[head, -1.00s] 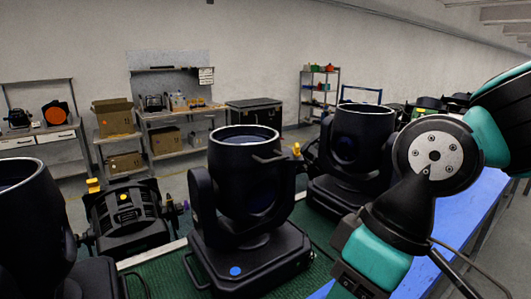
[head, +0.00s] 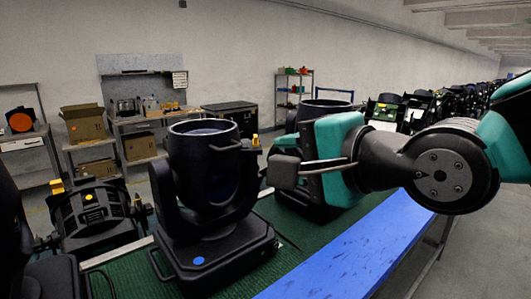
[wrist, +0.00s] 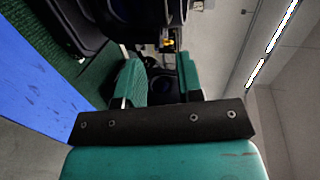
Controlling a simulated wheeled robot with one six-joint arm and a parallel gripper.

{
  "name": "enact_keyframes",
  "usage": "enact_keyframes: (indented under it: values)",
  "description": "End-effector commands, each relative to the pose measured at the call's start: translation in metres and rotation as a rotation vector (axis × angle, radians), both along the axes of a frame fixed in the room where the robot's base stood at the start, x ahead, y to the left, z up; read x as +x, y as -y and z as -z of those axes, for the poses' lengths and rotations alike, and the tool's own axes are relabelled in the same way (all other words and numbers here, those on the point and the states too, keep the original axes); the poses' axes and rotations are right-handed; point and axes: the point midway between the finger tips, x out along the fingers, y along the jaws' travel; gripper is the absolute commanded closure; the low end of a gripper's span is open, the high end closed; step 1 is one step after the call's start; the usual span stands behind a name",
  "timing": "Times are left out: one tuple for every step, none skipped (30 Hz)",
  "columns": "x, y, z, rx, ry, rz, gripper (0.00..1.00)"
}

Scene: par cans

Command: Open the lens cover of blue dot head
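The blue dot head (head: 204,175) is a black moving-head light, upright on its base. A blue dot (head: 198,261) marks the base front. A pale rim rings its top opening, and a dark handle (head: 226,146) sticks out at the rim's right; I cannot make out how the cover sits. My gripper (head: 284,157), teal with dark fingertips, is right of this head, about level with its upper part and apart from it. In the wrist view my gripper (wrist: 160,65) shows two separated fingers with nothing held between them.
Another black head (head: 325,108) stands behind my gripper, partly hidden. A black lamp with a yellow clip (head: 92,220) is left. The green mat (head: 262,268) and blue bench edge (head: 345,245) run along the front right. Shelves stand by the back wall.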

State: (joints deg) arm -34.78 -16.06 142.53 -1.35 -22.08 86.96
Motion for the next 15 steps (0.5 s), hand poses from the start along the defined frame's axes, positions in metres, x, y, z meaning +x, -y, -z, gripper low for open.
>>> enact_keyframes:
  values:
    - [0.002, 0.002, -0.002, 0.024, 0.004, 0.012, 0.66]
    - [0.003, 0.003, -0.002, 0.035, 0.004, 0.019, 0.66]
    - [0.005, 0.005, -0.002, 0.043, 0.006, 0.026, 0.66]
    - [0.007, 0.006, -0.001, 0.045, 0.005, 0.031, 0.66]
    - [0.009, 0.007, 0.0, 0.045, 0.005, 0.034, 0.66]
    - [0.012, 0.008, 0.002, 0.046, 0.006, 0.038, 0.66]
    - [0.015, 0.008, 0.003, 0.045, 0.007, 0.042, 0.66]
    - [0.017, 0.008, 0.005, 0.044, 0.006, 0.045, 0.66]
    - [0.021, 0.007, 0.007, 0.045, 0.007, 0.047, 0.66]
    - [0.024, 0.006, 0.008, 0.044, 0.007, 0.048, 0.66]
    - [0.027, 0.005, 0.009, 0.045, 0.008, 0.049, 0.66]
    - [0.031, 0.002, 0.011, 0.044, 0.007, 0.049, 0.66]
    - [0.037, -0.002, 0.005, 0.04, 0.001, 0.049, 0.66]
    - [0.042, -0.005, 0.004, 0.039, -0.001, 0.049, 0.66]
    - [0.049, -0.01, 0.006, 0.038, -0.001, 0.049, 0.66]
